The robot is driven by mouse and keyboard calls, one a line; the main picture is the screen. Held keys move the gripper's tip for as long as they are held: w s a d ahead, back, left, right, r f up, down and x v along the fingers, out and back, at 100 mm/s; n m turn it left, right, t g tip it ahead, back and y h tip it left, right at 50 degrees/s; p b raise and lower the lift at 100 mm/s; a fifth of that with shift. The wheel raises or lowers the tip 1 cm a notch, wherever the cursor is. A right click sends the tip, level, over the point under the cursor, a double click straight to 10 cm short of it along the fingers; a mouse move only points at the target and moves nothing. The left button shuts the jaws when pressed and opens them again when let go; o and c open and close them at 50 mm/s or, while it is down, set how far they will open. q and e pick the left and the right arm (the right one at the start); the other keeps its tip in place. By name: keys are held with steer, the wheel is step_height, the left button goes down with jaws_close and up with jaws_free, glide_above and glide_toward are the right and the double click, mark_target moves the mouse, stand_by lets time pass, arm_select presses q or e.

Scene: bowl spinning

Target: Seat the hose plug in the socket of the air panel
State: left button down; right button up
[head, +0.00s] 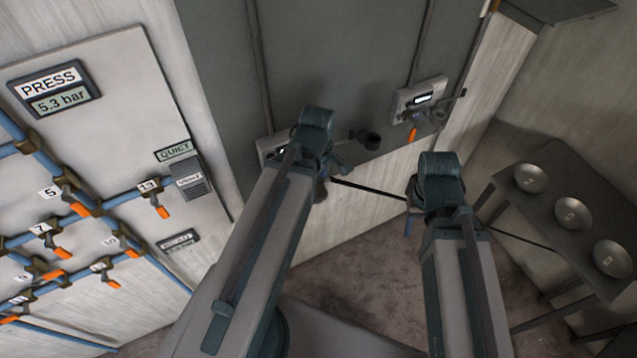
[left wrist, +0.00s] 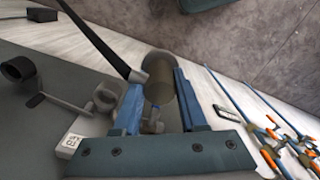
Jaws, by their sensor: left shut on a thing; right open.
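My left gripper (head: 323,188) is at the grey wall, largely hidden behind its own arm. In the left wrist view its two blue fingers (left wrist: 158,92) are shut on the hose plug (left wrist: 159,78), a dull brass cylinder with a grey collar. A black hose (left wrist: 95,38) runs from the plug, and it crosses to the right in the head view (head: 372,190). A light box, seemingly the air panel (head: 268,146), is mostly covered by my left arm. A grey round fitting (left wrist: 105,97) shows beside the left finger; I cannot tell whether the plug touches a socket. My right gripper (head: 411,195) is open, away from the panel.
A dark ring holder (head: 369,140) sticks out from the wall, right of my left gripper. A second box (head: 420,98) with an orange handle is further right. A table (head: 545,215) with three metal bowls stands at right. Blue pipes with orange-handled valves (head: 75,208) fill the left wall.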

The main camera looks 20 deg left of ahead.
arm_select(q)
steer(key=shift+r+p, duration=1.85)
steer(key=shift+r, duration=0.2)
steer(key=shift+f, duration=0.15)
step_height(320, 180, down, 19)
steer(key=b, duration=1.9)
steer(key=shift+w+d, duration=0.1)
